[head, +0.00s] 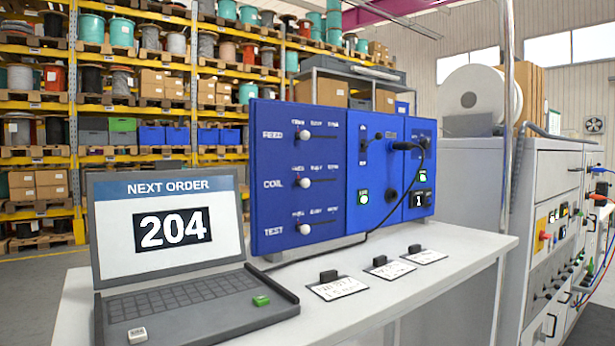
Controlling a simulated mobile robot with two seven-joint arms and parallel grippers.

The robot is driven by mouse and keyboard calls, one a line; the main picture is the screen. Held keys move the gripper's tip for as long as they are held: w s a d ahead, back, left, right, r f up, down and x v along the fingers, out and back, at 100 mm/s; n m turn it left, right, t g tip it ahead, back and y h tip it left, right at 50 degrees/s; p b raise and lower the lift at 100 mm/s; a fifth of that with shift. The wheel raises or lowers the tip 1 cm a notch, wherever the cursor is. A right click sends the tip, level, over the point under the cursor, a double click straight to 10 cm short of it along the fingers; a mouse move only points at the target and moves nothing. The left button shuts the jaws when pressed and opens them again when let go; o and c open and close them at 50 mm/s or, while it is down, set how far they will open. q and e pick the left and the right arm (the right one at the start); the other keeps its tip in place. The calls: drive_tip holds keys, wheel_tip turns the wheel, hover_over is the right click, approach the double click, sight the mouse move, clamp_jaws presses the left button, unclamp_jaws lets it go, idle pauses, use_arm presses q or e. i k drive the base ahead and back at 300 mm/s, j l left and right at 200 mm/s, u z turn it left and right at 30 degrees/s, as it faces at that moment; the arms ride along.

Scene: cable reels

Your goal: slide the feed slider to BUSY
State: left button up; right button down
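The feed slider (303,135) is a white round knob on a dark horizontal slot, in the top row of the blue panel (277,195), beside the word FEED. Its knob sits at the left end of the slot, under the leftmost of three small position labels. These labels are too small to read surely, so I cannot tell which one is BUSY. Neither of my grippers is in view.
Similar COIL (303,182) and TEST (304,229) sliders lie below, knobs at left. A black cable (424,165) hangs on the panel's right side. A laptop (170,250) showing NEXT ORDER 204 and several cards stand on the white bench (420,290).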

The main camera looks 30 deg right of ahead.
sight(305, 136)
drive_tip(key=l+z, duration=0.15)
drive_tip(key=l, duration=2.2)
